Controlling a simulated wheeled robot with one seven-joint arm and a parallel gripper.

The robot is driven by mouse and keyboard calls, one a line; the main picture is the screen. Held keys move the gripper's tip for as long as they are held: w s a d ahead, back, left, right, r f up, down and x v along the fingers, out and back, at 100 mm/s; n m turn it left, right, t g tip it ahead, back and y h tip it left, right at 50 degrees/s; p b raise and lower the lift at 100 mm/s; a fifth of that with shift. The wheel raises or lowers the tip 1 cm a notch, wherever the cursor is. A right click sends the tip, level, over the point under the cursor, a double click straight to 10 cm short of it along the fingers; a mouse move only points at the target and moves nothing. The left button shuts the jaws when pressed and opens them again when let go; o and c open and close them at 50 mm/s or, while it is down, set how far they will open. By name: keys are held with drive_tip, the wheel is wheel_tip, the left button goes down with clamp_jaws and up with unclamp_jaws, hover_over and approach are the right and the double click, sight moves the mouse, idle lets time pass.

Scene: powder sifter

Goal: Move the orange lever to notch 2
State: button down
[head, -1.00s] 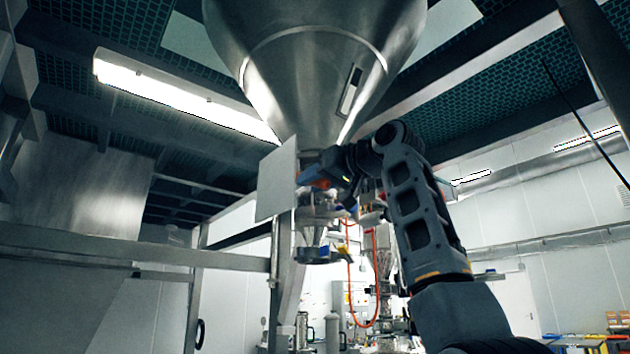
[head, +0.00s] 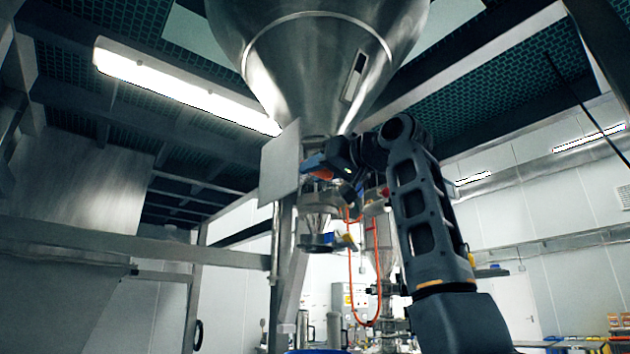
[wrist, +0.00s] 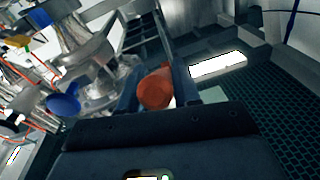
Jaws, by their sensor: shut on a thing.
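The orange lever (wrist: 155,88) shows in the wrist view as a rounded orange handle end between my two dark fingers. My gripper (wrist: 158,84) is shut on it. In the head view the orange lever (head: 314,160) is a small orange patch below the hopper's outlet, and my gripper (head: 328,158) closes on it from the right. The notches and their numbers cannot be made out in either view.
A large steel hopper (head: 315,70) hangs above my gripper. A flat grey plate (head: 279,165) stands just left of it. Below are a sifter assembly with a blue knob (wrist: 64,103) and a looped orange hose (head: 351,290). Steel beams (head: 120,255) cross at the left.

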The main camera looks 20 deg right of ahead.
drive_tip(key=shift+w+f, duration=0.15)
drive_tip(key=shift+f, duration=0.1)
drive_tip(key=c, duration=0.9)
unclamp_jaws()
drive_tip(key=shift+b+v, duration=1.4)
drive_tip(key=shift+v, duration=2.45)
drive_tip(key=shift+f, duration=0.1)
